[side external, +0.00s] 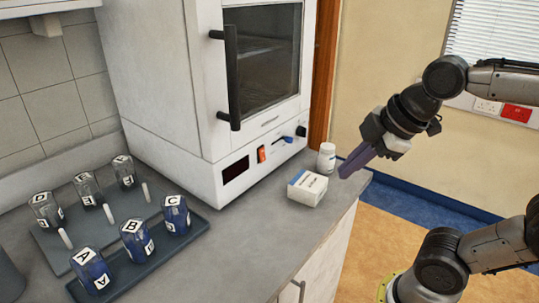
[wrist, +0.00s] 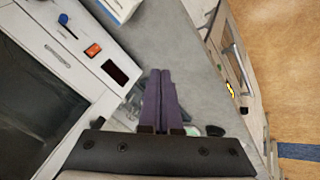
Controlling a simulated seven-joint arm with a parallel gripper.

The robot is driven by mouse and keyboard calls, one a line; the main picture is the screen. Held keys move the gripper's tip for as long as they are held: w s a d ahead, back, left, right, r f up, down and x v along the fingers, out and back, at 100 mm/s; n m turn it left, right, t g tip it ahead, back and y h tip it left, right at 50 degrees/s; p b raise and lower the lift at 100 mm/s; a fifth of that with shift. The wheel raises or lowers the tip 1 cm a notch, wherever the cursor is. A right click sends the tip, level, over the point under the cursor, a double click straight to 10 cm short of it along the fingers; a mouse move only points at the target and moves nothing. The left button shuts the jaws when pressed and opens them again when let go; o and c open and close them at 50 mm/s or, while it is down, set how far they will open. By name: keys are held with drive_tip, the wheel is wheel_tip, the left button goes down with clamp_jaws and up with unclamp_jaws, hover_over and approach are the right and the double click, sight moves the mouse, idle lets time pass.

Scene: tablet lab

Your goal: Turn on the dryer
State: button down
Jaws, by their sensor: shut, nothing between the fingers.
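The dryer (side external: 165,85) is a white cabinet with a dark glass door, shut, on the grey counter. Its lower panel has a dark display (side external: 236,170), an orange-red switch (side external: 261,154), a blue lever (side external: 284,140) and a black knob (side external: 301,131). The display shows no lit digits. In the wrist view the switch (wrist: 93,50) and display (wrist: 115,72) lie left of the fingers. My gripper (side external: 342,173) has purple fingers, shut and empty, in the air at the counter's right end, apart from the dryer. The fingers (wrist: 160,72) also show in the wrist view.
A white box (side external: 307,187) and a white bottle (side external: 326,158) stand between my gripper and the dryer panel. Two dark trays (side external: 140,262) with lettered jars, and small white sticks, lie at the left. The counter's front edge (side external: 325,240) drops to cabinets; its middle is clear.

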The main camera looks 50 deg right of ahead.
sight(263, 155)
drive_tip(key=w+d+r+n, duration=0.3)
drive_tip(key=w+n, duration=0.5)
drive_tip(key=w, duration=0.3)
drive_tip(key=w+d+f+g, duration=0.2)
drive_tip(key=w+d+f, duration=0.3)
drive_tip(key=w+d, duration=0.1)
drive_tip(key=shift+w+d, duration=0.15)
drive_tip(key=shift+w, duration=0.75)
drive_tip(key=w+f, duration=0.7)
drive_tip(key=f, duration=0.3)
drive_tip(key=shift+w, duration=0.1)
